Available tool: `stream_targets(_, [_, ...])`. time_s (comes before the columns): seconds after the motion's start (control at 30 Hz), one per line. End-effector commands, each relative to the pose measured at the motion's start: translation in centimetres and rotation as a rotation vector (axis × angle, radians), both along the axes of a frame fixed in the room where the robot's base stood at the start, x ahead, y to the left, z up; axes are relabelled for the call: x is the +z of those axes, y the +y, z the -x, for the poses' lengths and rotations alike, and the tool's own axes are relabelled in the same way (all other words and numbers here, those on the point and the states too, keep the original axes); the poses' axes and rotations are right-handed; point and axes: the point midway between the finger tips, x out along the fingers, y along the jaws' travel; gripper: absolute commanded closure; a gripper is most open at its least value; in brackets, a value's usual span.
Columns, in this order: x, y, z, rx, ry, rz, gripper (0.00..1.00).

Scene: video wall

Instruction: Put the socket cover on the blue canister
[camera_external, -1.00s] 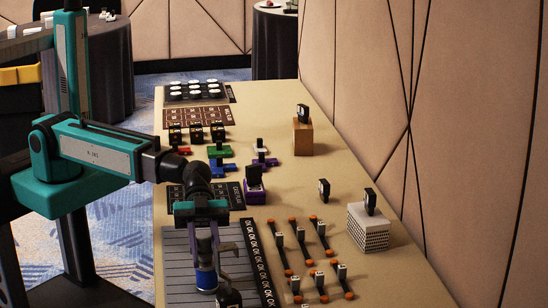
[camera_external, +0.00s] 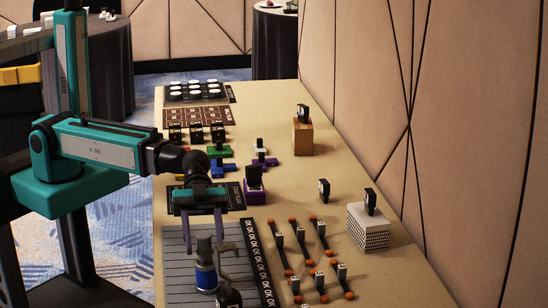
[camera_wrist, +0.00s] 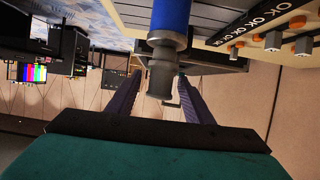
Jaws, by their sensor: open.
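The blue canister (camera_external: 206,278) stands on the grey slatted panel near the front of the table. A grey stepped cylindrical piece, which looks like the socket cover (camera_external: 205,252), sits upright on its top, apparently touching. My gripper (camera_external: 205,238) is open above, with its purple fingers on either side of the cover's upper part and gaps visible. In the wrist view, the blue canister (camera_wrist: 171,16) is at the top, with the grey cover (camera_wrist: 160,76) against its end between the open fingers. The seam between them is too small to judge fully.
A dark object (camera_external: 229,298) stands close to the canister at front right. Right of the panel's OK strip (camera_external: 259,262) are several small pieces with orange ends. A white perforated box (camera_external: 370,232) stands farther right.

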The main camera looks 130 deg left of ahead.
Motion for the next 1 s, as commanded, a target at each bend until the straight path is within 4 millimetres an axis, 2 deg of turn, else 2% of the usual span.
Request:
stream_targets(0.4, [0.7,1.9,1.9,0.001,-0.003,-0.001,0.53])
stream_targets(1.0, [1.2,2.5,2.1,-0.003,-0.005,0.002,0.53])
